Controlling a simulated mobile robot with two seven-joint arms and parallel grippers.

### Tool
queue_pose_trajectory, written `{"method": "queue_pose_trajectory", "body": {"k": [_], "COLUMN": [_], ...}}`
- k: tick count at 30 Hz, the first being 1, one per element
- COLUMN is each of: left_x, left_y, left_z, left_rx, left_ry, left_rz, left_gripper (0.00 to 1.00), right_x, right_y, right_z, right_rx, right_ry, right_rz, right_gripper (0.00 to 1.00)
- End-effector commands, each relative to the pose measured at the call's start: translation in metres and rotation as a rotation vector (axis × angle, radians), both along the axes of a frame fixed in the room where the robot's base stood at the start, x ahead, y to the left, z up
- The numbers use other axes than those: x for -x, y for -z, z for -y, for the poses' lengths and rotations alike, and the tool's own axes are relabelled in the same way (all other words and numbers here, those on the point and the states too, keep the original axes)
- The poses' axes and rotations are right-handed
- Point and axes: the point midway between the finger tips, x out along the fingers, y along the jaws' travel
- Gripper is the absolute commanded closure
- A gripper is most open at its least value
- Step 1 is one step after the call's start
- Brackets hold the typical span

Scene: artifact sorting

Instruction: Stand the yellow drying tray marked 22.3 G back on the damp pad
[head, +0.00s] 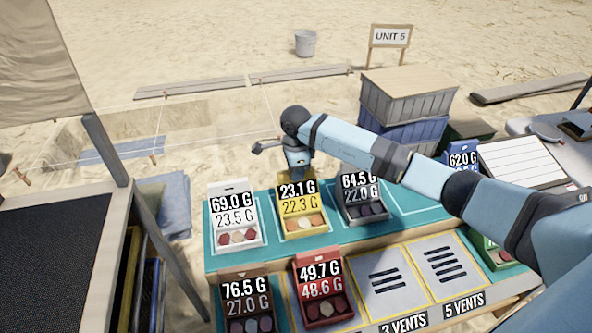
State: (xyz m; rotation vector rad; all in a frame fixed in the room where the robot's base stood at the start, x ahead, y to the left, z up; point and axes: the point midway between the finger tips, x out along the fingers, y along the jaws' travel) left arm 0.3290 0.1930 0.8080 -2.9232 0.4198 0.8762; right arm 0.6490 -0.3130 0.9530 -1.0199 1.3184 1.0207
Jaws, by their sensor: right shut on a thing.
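The yellow drying tray (304,225) shows the labels 23.1 G and 22.3 G and holds several small round pieces. It is upright at the teal pad (268,252) on the upper level of the stand, between a white tray (234,214) and a dark grey tray (363,200). I cannot tell whether its base touches the pad. My right gripper (298,168) is above the tray's back edge, shut on its top; the fingertips are small and partly hidden. My left gripper is out of view. No label names the damp pad.
A brown tray (247,305) and a red tray (323,290) stand on the lower level. Beside them are bare slotted places marked 3 VENTS (386,281) and 5 VENTS (446,264). A blue tray (463,160) and a green tray (491,252) are at the right, near my arm.

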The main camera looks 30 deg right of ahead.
Motion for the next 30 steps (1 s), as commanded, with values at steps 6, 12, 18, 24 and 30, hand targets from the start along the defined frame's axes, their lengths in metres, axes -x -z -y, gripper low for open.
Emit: {"method": "queue_pose_trajectory", "body": {"k": [6,12,18,24,30], "left_x": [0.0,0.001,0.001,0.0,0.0], "left_y": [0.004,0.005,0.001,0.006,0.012], "left_z": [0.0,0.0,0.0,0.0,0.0], "left_rx": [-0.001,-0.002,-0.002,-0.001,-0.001], "left_ry": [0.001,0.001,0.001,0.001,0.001], "left_rz": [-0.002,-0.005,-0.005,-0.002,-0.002], "left_gripper": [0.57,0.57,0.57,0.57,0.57], "right_x": [0.0,0.0,0.0,-0.001,-0.001], "right_y": [0.003,0.003,-0.002,-0.029,-0.074], "right_z": [0.0,0.0,0.0,0.0,0.0], "right_rx": [0.001,0.0,0.0,0.001,0.001], "right_ry": [-0.001,0.0,0.0,-0.001,-0.002], "right_rz": [-0.001,-0.001,-0.001,0.003,0.004], "right_gripper": [0.72,0.58,0.58,0.58,0.58]}}
